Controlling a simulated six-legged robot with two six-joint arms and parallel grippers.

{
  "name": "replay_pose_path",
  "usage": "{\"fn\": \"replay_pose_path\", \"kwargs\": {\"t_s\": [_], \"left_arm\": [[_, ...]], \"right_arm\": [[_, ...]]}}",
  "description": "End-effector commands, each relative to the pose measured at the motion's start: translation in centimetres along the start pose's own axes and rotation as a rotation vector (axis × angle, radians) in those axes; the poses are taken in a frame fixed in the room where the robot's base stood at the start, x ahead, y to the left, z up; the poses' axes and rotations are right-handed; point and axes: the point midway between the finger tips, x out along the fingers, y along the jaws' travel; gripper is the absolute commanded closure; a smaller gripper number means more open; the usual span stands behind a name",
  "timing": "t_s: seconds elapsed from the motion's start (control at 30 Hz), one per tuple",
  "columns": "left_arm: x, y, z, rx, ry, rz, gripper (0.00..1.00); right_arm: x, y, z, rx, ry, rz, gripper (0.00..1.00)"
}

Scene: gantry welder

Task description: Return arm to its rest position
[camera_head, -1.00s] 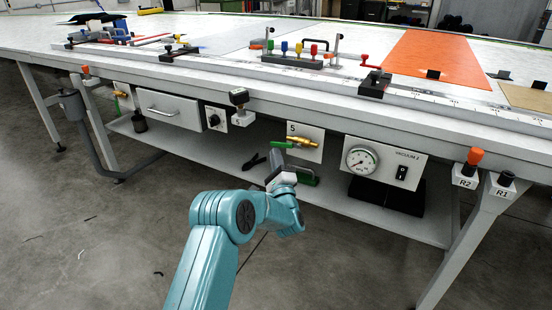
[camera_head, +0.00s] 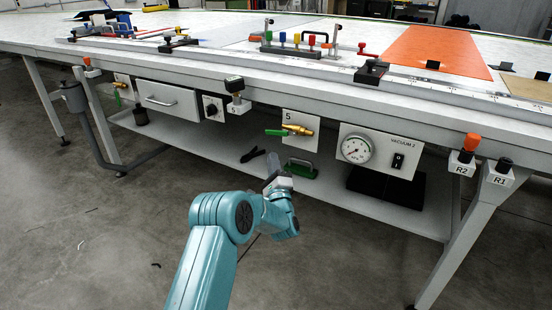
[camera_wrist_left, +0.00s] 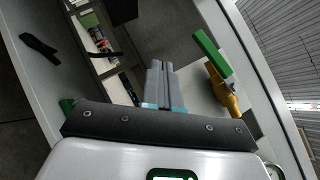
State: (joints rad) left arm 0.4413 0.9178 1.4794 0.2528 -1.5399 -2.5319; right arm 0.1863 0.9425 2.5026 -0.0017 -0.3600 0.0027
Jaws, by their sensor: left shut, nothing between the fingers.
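My left arm comes up from the bottom of the head view. Its left gripper (camera_head: 271,176) is in front of the lower shelf, below the brass valve (camera_head: 297,130) with a green lever on panel 5. In the left wrist view the fingers (camera_wrist_left: 158,84) lie together with nothing between them. The valve, with its green lever (camera_wrist_left: 211,54), shows to the right of the fingers there and looks apart from them. My right gripper is not in view.
The long white table (camera_head: 340,90) runs across, with a lower shelf (camera_head: 225,160) beneath. A vacuum gauge panel (camera_head: 380,149) hangs right of the valve. A green-handled tool (camera_head: 300,169) and a black clamp (camera_head: 252,155) lie on the shelf. Floor is open at the left.

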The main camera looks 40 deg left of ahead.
Motion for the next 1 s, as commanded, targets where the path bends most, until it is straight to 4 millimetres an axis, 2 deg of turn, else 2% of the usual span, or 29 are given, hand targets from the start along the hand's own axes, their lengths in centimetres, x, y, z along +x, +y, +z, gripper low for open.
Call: {"fn": "replay_pose_path", "kwargs": {"t_s": [0.03, 0.4, 0.53, 0.77, 0.83, 0.9, 0.97, 1.0], "left_arm": [[-0.7, 0.4, 0.3, 0.003, 0.003, 0.004, 1.00], [-6.2, 3.9, 1.4, 0.001, 0.001, 0.003, 1.00], [-7.1, 4.3, 1.6, 0.001, 0.000, 0.002, 1.00], [-7.4, 4.3, 1.5, -0.001, 0.000, -0.001, 1.00], [-7.5, 3.4, 0.8, -0.012, 0.010, -0.011, 1.00], [-8.1, 1.3, -0.8, -0.040, 0.037, -0.033, 1.00], [-10.3, -0.4, -3.0, -0.060, 0.121, -0.029, 1.00], [-12.5, -0.8, -5.1, -0.076, 0.222, 0.004, 1.00]], "right_arm": [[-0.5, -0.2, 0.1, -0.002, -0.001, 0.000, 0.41], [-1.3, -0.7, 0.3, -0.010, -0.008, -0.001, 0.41], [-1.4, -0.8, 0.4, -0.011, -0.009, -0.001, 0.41], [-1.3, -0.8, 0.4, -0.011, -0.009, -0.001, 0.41], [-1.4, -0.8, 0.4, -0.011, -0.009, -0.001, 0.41], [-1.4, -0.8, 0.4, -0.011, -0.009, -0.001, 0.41], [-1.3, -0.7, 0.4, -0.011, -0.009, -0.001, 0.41], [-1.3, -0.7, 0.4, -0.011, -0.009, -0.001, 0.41]]}}
